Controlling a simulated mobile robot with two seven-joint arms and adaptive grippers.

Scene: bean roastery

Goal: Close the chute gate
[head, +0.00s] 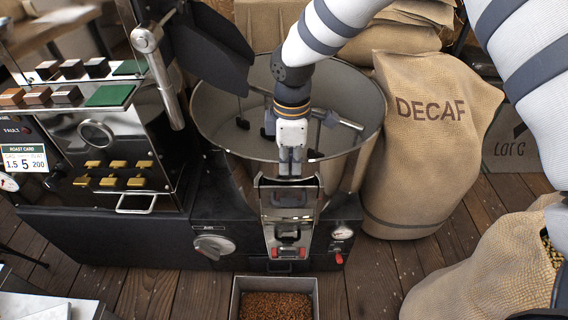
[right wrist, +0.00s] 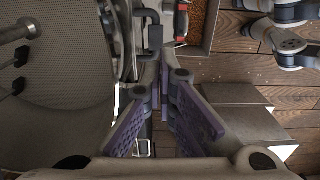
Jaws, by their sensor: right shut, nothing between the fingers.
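The chute (head: 270,232) is a metal spout on the front of the round cooling bin, with a framed gate plate (head: 290,214) at its upper end. A dark handle part (head: 289,235) sits lower on the chute. My right gripper (head: 290,172) is shut and empty, pointing down at the bin's front rim, just above the top of the gate plate. I cannot tell whether it touches the plate. In the right wrist view the gripper's purple finger pads (right wrist: 162,105) show beside a dark bracket (right wrist: 152,35).
The cooling bin (head: 215,125) stands behind the chute. A tray (head: 236,298) holding roasted beans sits below it. The roaster panel (head: 105,215) is at left. A DECAF sack (head: 425,150) and an open bean sack (head: 480,270) stand at right. Wooden floor shows between.

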